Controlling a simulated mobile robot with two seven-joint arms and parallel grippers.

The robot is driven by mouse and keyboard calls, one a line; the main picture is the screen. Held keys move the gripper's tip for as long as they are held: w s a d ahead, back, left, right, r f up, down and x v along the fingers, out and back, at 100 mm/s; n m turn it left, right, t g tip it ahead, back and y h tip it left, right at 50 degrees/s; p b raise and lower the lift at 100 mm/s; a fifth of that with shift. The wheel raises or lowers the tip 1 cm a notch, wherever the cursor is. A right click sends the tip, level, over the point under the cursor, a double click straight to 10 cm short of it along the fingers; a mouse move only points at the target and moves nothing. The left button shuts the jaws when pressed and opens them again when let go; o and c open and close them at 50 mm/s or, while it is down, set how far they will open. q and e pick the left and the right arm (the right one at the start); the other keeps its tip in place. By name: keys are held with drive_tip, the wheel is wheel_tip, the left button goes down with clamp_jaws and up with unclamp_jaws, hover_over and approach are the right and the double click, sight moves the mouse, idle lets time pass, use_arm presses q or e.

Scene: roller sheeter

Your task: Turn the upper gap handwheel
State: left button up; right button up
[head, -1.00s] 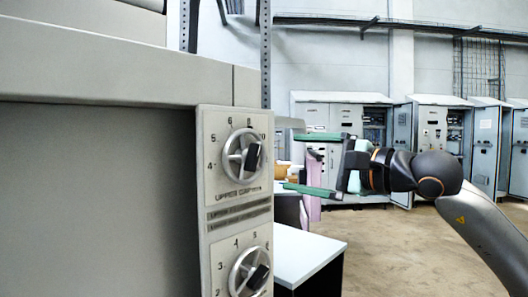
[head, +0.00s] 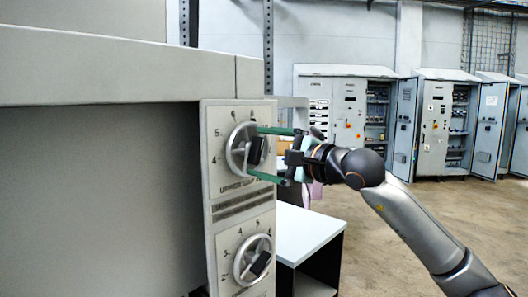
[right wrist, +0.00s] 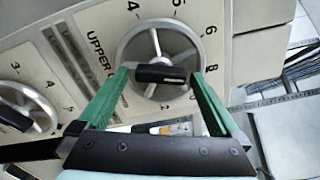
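The upper gap handwheel (head: 240,150) is a silver spoked wheel with a black grip bar, on a numbered plate at the top of the machine's panel. It also shows in the right wrist view (right wrist: 157,36), with its black grip (right wrist: 161,73) lying between my green fingers. My right gripper (head: 254,153) is open in front of the wheel, one finger above the black grip and one below. In the right wrist view (right wrist: 160,76) the fingertips are close to the grip's two ends; I cannot tell if they touch. My left gripper is not in view.
A second, lower handwheel (head: 252,260) with a black grip sits below on the same panel. A white-topped table (head: 309,234) stands right of the panel, under my right arm. Grey electrical cabinets (head: 345,120) line the back wall. The floor at the right is open.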

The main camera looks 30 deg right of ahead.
drive_tip(key=c, duration=1.3)
drive_tip(key=shift+o, duration=0.2)
drive_tip(key=shift+m, duration=0.3)
drive_tip(key=m+b, duration=0.1)
drive_tip(key=m, duration=0.1)
drive_tip(key=shift+f+m+b, duration=0.15)
drive_tip(key=shift+m+b, duration=0.15)
drive_tip(key=shift+b, duration=0.1)
drive_tip(key=m+b, duration=0.1)
drive_tip(key=m, duration=0.3)
drive_tip(key=shift+a+b, duration=0.1)
drive_tip(key=shift+b, duration=0.2)
drive_tip(key=m+b, duration=0.1)
drive_tip(key=m, duration=0.3)
drive_tip(key=shift+a+m, duration=0.1)
drive_tip(key=shift+m, duration=0.3)
drive_tip(key=shift+m+b, duration=0.35)
drive_tip(key=shift+m, duration=1.65)
